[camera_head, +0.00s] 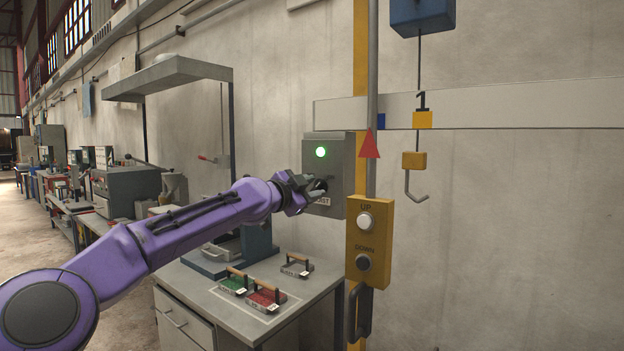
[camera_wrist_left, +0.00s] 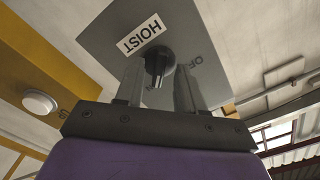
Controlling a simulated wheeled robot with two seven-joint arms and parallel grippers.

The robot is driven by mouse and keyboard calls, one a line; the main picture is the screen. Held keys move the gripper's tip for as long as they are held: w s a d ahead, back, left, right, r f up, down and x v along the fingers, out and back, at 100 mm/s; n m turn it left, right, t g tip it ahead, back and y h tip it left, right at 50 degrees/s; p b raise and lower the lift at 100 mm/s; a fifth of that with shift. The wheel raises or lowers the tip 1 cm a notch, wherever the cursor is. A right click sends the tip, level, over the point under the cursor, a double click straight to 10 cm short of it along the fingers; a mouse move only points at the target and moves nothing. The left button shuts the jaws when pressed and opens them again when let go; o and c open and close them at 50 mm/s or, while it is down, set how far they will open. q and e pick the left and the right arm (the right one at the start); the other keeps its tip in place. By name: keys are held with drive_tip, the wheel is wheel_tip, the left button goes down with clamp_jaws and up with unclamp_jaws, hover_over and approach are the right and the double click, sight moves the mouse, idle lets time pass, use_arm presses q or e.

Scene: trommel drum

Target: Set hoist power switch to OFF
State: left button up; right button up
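A HOIST label (camera_wrist_left: 140,34) is next to the knob. Part of an OFF marking (camera_wrist_left: 196,61) shows beside the right finger. My right gripper is not in view.
A yellow UP/DOWN button box (camera_head: 370,240) stands just right of the switch box. A hoist hook (camera_head: 415,185) hangs further right. Below is a grey workbench (camera_head: 215,310) with red and green handled blocks (camera_head: 265,297).

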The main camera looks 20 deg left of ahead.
use_arm(q)
drive_tip(key=shift+w+f, duration=0.1)
drive_tip(key=shift+w, duration=0.1)
clamp_jaws()
drive_tip(key=n+p, duration=0.1)
drive_tip(key=n, duration=0.4)
drive_tip(key=n+p, duration=0.1)
drive_tip(key=n, duration=0.3)
drive_tip(key=shift+n+p, duration=0.3)
drive_tip(key=shift+p, duration=0.05)
drive_tip(key=n+p, duration=0.1)
drive_tip(key=n, duration=0.3)
drive_tip(key=shift+n+p, duration=0.7)
drive_tip(key=shift+n, duration=1.4)
